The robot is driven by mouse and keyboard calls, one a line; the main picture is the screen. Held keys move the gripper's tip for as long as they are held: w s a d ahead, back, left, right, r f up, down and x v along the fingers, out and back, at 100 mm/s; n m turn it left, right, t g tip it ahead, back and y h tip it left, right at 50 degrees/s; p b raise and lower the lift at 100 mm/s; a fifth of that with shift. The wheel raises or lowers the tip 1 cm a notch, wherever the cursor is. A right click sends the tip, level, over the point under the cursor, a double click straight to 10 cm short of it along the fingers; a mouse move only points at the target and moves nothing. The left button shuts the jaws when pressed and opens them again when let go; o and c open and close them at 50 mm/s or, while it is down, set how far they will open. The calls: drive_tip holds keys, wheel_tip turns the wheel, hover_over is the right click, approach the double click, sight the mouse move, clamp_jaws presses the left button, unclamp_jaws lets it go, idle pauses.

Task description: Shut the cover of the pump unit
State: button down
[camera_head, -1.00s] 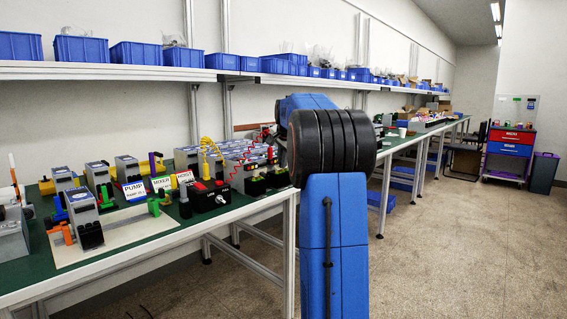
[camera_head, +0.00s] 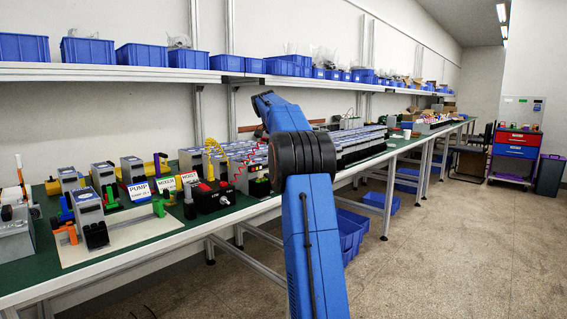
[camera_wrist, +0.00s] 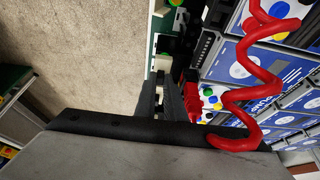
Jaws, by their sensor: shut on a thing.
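The pump unit shows in the wrist view as a blue-faced module (camera_wrist: 262,95) with partly readable "PUMP" lettering. Its cover cannot be told apart from the neighbouring parts. A card reading PUMP (camera_head: 139,190) stands on the bench in the head view. My gripper (camera_wrist: 163,98) points at the bench edge beside the blue-faced modules. Its dark fingers are close together on something small that I cannot make out. A red part (camera_wrist: 192,92) is right beside the fingers. In the head view, my arm hides the gripper.
A red coiled cord (camera_wrist: 265,65) hangs in front of the modules, close to my gripper. Several modules line the green bench (camera_head: 30,262). Cards for the mixer (camera_head: 167,184) and hoist (camera_head: 189,178) stand nearby. The floor (camera_head: 430,250) right of the bench is clear.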

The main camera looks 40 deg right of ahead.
drive_tip(key=c, duration=1.9)
unclamp_jaws()
drive_tip(key=v, duration=1.7)
drive_tip(key=shift+r, duration=0.2)
drive_tip(key=shift+a, duration=0.1)
